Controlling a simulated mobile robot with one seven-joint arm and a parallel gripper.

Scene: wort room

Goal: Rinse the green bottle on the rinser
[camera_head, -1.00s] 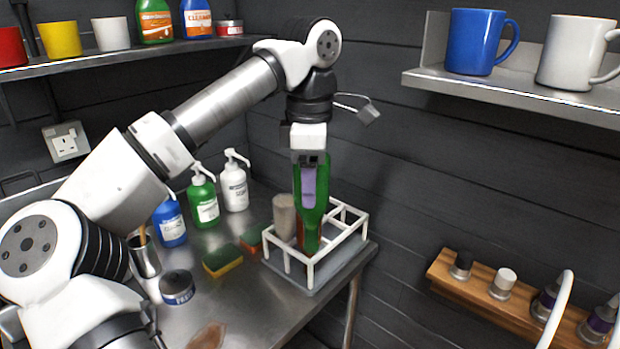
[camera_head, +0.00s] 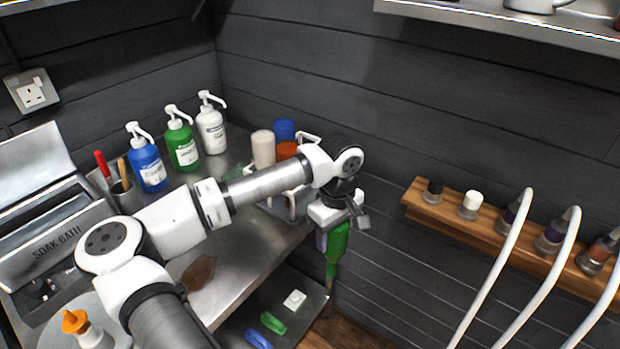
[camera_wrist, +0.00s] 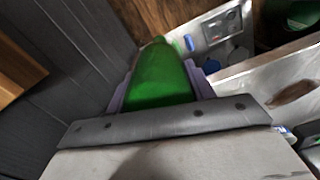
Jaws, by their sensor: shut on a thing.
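The green bottle (camera_head: 336,244) hangs below my gripper (camera_head: 330,236) in the head view, narrow end down, in front of the dark plank wall and just right of the steel table. My gripper is shut on it. In the wrist view the bottle (camera_wrist: 160,78) fills the space between two purple finger pads of my gripper (camera_wrist: 160,92). The white rack (camera_head: 285,206) on the table is mostly hidden behind my arm, with several cups in it. I cannot make out a rinser for certain.
Blue (camera_head: 149,165), green (camera_head: 182,145) and white (camera_head: 211,130) pump bottles stand at the table's back. A soak bath (camera_head: 70,250) is at left. A lower shelf (camera_head: 280,300) holds small items.

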